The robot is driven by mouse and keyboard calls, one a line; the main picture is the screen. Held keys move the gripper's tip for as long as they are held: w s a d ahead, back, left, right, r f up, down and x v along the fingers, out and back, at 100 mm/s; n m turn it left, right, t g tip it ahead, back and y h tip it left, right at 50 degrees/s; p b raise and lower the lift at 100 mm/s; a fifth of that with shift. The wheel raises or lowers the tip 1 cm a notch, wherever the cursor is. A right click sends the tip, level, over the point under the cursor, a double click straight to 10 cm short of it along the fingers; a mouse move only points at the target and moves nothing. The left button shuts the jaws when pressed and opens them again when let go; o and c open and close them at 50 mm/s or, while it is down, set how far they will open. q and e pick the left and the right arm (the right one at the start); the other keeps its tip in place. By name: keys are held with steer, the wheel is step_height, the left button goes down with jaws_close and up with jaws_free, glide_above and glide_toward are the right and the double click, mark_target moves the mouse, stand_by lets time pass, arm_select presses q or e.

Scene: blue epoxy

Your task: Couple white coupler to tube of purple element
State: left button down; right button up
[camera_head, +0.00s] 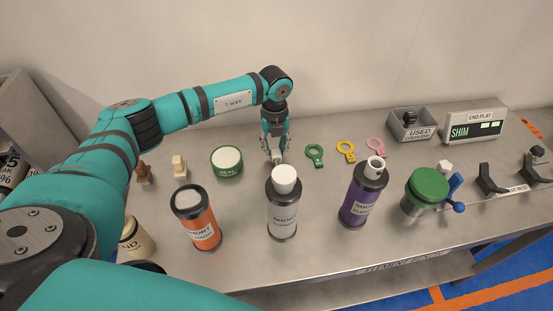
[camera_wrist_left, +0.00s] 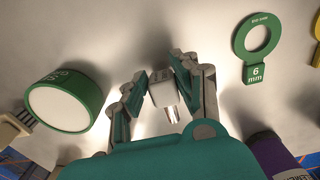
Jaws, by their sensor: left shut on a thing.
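My left gripper (camera_head: 274,154) is shut on a small white block with a metallic end, apparently the white coupler (camera_wrist_left: 161,91), at the back of the bench. In the head view the fingers mostly hide it. The purple element (camera_head: 362,196) stands upright at the front, to the right of the gripper and apart from it. A short whitish tube (camera_head: 375,167) with a dark opening rises from its top. In the left wrist view part of the purple element (camera_wrist_left: 272,152) shows at the lower right. My right gripper is not in view.
A green round tin (camera_head: 227,162) and colored ring gauges (camera_head: 346,150) flank the gripper. A green-topped fixture (camera_head: 427,188) stands right of the purple element.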

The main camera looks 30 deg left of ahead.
arm_select(q)
steer(key=shift+r, duration=0.1)
step_height(320, 180, up, 6)
steer(key=p, duration=0.4)
steer(key=shift+r+p, duration=0.25)
steer(key=shift+p, duration=0.05)
